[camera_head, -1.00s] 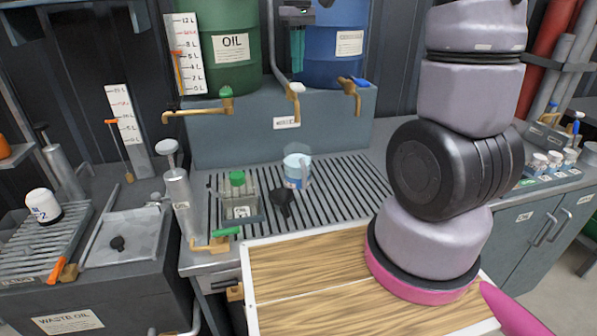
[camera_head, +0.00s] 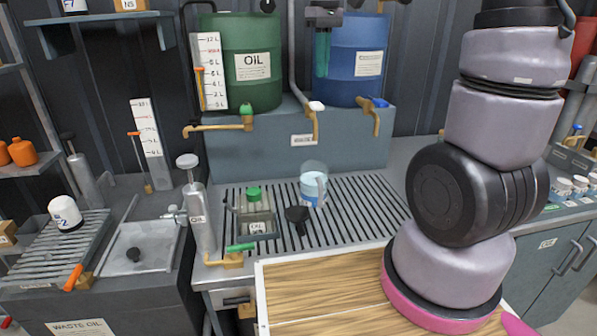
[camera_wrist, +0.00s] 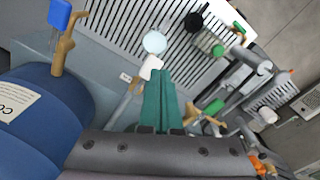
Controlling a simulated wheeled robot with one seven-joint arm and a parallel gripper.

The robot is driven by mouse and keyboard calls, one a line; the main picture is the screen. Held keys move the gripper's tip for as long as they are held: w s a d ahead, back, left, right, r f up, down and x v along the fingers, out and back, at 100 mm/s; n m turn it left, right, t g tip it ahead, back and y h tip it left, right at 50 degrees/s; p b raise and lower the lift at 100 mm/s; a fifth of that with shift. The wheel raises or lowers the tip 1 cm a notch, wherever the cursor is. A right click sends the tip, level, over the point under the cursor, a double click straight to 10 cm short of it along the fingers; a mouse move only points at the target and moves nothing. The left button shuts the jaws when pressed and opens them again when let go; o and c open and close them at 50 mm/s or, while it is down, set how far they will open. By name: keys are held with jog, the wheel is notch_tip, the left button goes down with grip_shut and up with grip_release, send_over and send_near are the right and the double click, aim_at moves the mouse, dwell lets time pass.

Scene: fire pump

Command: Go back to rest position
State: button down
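My gripper (camera_head: 322,72) hangs near the top of the head view, in front of the blue drum's left edge, with its teal fingers pointing down. In the wrist view, the teal fingers (camera_wrist: 160,75) lie close together with nothing visible between them. The wrist view looks over the counter, with the blue drum (camera_wrist: 30,120) at left. My arm rises at the right of the head view and leaves at the top edge.
A green oil drum (camera_head: 250,35) and a blue drum (camera_head: 358,45) stand on a raised block with brass taps. A clear measuring cup (camera_head: 313,185), a black funnel (camera_head: 297,216) and a green-capped container (camera_head: 254,212) sit on the slatted counter (camera_head: 350,200). The wooden top (camera_head: 320,290) is bare.

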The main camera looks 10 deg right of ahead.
jog(key=s+d+r+m+t+y, duration=0.1)
jog(key=s+d+r+m+t, duration=0.1)
jog(key=s+m, duration=0.3)
jog(key=s+d+r+m+t+y, duration=0.1)
jog(key=s+d+r+m+t, duration=0.2)
jog(key=s, duration=0.7)
jog(key=shift+s+d+r+m+t, duration=0.15)
jog(key=shift+s+d+m+t, duration=0.25)
jog(key=shift+m+t, duration=0.6)
